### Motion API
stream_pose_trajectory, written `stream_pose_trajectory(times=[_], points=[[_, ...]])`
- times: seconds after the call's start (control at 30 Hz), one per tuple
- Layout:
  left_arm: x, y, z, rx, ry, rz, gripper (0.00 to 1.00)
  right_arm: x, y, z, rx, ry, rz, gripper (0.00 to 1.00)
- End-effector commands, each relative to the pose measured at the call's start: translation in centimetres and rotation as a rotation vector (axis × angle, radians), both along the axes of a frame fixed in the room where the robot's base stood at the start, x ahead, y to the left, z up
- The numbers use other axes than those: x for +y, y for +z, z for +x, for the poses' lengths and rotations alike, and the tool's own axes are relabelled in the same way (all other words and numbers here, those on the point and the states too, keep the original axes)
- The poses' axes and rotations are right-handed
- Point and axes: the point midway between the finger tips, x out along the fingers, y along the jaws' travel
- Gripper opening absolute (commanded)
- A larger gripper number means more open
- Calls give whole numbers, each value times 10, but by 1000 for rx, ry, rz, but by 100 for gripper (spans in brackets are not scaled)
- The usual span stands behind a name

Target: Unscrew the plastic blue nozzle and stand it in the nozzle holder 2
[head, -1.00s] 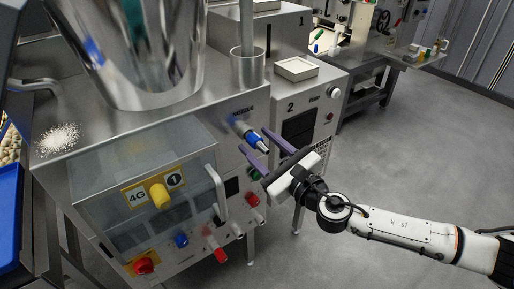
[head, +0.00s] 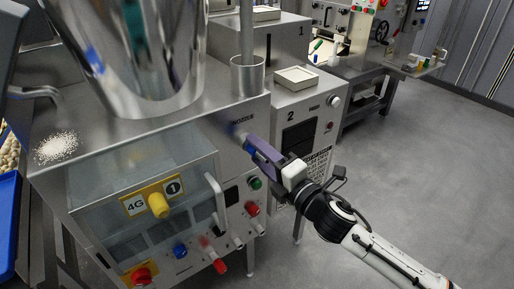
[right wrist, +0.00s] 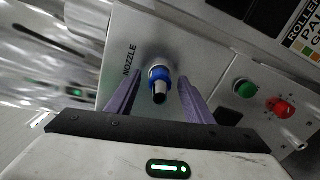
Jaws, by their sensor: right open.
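My left gripper is not in view.
A large metal hopper (head: 140,50) and a metal cup (head: 247,76) stand on the machine. A clear guard with a handle (head: 214,196) and several coloured knobs are on its front. White powder (head: 56,147) lies at the left. Open floor (head: 420,170) is at the right.

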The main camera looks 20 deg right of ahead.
Motion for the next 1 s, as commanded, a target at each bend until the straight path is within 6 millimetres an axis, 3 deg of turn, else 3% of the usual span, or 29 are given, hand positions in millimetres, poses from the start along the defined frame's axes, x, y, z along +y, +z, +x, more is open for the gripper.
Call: stream_pose_trajectory(times=[0.17, 0.77, 1.0], points=[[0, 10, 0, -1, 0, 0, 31, 0, 1, 0, 78, -1, 208, 47], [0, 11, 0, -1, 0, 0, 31, 0, 0, 0, 74, 0, 200, 47], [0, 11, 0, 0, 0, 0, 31, 0, 0, 0, 73, 0, 199, 8]])
